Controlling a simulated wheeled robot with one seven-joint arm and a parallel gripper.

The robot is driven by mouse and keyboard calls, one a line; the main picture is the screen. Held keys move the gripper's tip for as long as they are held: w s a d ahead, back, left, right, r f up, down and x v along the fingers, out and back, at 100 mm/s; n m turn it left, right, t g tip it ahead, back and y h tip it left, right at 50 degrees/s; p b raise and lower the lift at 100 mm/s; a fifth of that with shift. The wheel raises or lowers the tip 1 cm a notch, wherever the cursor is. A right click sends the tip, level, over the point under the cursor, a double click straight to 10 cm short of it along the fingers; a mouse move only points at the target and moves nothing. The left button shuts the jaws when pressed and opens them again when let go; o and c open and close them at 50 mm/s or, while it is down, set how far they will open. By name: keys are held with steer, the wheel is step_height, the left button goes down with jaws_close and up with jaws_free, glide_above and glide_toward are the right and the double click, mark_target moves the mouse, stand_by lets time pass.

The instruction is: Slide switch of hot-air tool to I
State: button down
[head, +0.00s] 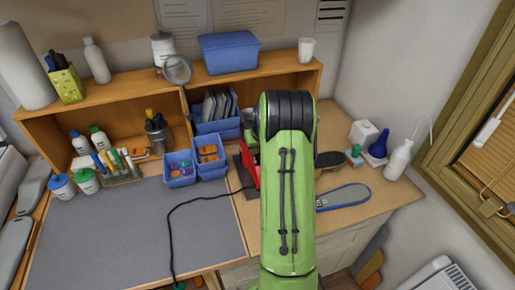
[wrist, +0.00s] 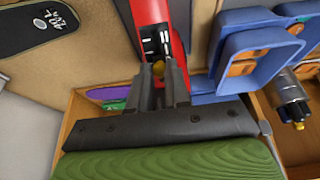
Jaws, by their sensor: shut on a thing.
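The red hot-air tool (head: 254,172) stands on the desk in the head view, mostly hidden behind my green arm. In the wrist view, the hot-air tool (wrist: 178,28) runs down from the top edge. It has a black switch plate (wrist: 155,38) with white marks, too small to read. The small yellow switch (wrist: 158,68) sits at the lower end of the plate, between my fingertips. My gripper (wrist: 160,76) is shut on the switch. The fingers partly cover it, and I cannot tell its exact position.
Blue bins (head: 180,169) stand left of the tool, and one blue bin (wrist: 262,62) is close to my gripper in the wrist view. A black cord (head: 178,215) crosses the grey mat (head: 120,230).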

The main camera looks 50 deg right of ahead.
steer(key=shift+s+a+f+b, duration=0.25)
steer(key=shift+f+b, duration=0.2)
steer(key=shift+b, duration=0.25)
steer(key=shift+s+a, duration=0.1)
steer(key=shift+s, duration=0.25)
steer(key=shift+s+a+r, duration=0.1)
steer(key=shift+s+r, duration=0.05)
steer(key=shift+r, duration=0.05)
steer(key=c, duration=1.1)
jaws_free()
steer(key=shift+o, duration=0.2)
steer(key=v, duration=1.5)
steer(key=shift+r, duration=0.3)
